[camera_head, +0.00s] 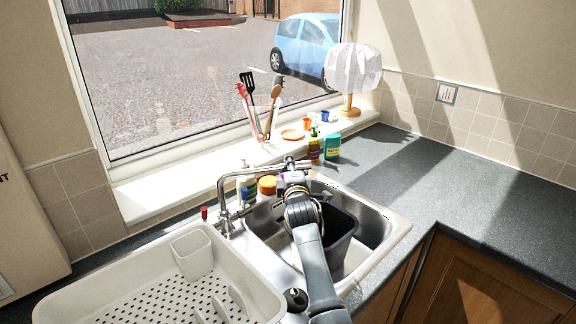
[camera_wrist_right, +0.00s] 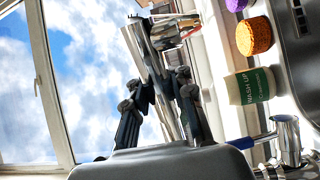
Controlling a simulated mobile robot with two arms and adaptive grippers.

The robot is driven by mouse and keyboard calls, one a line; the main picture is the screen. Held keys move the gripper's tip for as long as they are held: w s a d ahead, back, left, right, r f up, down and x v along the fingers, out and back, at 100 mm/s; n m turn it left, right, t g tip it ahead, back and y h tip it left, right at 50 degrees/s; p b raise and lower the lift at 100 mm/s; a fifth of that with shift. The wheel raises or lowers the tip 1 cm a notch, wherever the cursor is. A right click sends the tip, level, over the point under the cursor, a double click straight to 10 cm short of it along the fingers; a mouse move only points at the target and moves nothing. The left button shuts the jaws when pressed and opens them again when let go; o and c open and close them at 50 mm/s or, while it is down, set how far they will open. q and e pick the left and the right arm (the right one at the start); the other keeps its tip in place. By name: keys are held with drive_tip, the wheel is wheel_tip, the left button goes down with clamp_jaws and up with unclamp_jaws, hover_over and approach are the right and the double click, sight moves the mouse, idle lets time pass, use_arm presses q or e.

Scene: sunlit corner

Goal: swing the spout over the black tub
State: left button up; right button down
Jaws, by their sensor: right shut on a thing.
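The silver spout (camera_head: 246,172) rises from the tap base at the back of the sink and runs right. Its end is near the sink's back edge, behind the black tub. The black tub (camera_head: 338,240) stands in the right part of the steel sink, partly hidden by my right arm. My right gripper (camera_head: 293,182) is shut on the spout near its outer end. In the right wrist view, the spout (camera_wrist_right: 163,84) runs between the two fingers of the gripper (camera_wrist_right: 160,98). My left gripper is not in view.
A white dish rack (camera_head: 160,300) fills the front left. Bottles, including a green one (camera_head: 332,147), stand behind the sink. A wash-up bottle (camera_wrist_right: 250,86) and an orange sponge (camera_wrist_right: 254,36) show in the wrist view. The right counter (camera_head: 470,205) is clear.

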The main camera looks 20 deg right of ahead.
drive_tip(key=c, duration=1.1)
unclamp_jaws()
drive_tip(key=shift+a, duration=0.1)
drive_tip(key=v, duration=1.2)
drive_tip(key=shift+f, duration=0.1)
drive_tip(key=shift+c, duration=0.2)
